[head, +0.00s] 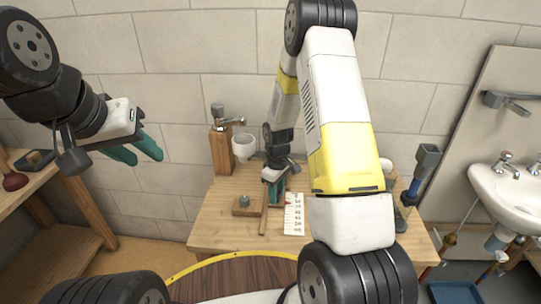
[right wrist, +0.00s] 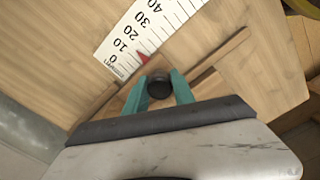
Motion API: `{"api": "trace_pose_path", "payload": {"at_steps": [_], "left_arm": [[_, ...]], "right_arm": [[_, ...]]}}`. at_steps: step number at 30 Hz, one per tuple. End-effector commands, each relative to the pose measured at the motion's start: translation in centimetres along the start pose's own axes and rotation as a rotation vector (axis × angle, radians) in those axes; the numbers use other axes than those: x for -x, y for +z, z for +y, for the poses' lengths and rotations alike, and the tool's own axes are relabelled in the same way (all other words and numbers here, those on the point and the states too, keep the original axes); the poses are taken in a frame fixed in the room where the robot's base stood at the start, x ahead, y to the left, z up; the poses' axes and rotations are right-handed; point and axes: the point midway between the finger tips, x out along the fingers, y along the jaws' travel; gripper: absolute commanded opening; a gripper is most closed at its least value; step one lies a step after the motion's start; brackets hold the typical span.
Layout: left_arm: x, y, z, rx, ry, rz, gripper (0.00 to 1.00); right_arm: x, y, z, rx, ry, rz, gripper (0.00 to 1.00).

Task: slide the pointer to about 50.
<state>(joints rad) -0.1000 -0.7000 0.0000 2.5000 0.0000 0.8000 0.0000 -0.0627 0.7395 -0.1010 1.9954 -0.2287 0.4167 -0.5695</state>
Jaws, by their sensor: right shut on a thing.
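A white scale strip (head: 294,214) with black numbers lies on the wooden bench; it also shows in the right wrist view (right wrist: 128,40). A red pointer (right wrist: 143,57) lies at the scale's edge, near the 10. Beside the scale a dark round knob (right wrist: 160,86) stands on the wooden slider track (right wrist: 205,77). My right gripper (right wrist: 161,88) has its teal fingers on both sides of the knob and is shut on it. In the head view my right gripper (head: 275,186) is over the track. My left gripper (head: 137,150) hangs empty at the left, its teal fingers apart.
A sink (head: 510,190) is further right.

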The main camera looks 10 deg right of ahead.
Motion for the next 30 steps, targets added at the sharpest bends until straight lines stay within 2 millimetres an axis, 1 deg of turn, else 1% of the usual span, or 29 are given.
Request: {"api": "trace_pose_path", "payload": {"at_steps": [30], "left_arm": [[0.0, 0.0, 0.0, 0.000, 0.000, 0.000, 0.36]], "right_arm": [[0.0, 2.1, -3.7, 0.002, -0.002, -0.003, 0.00]]}}
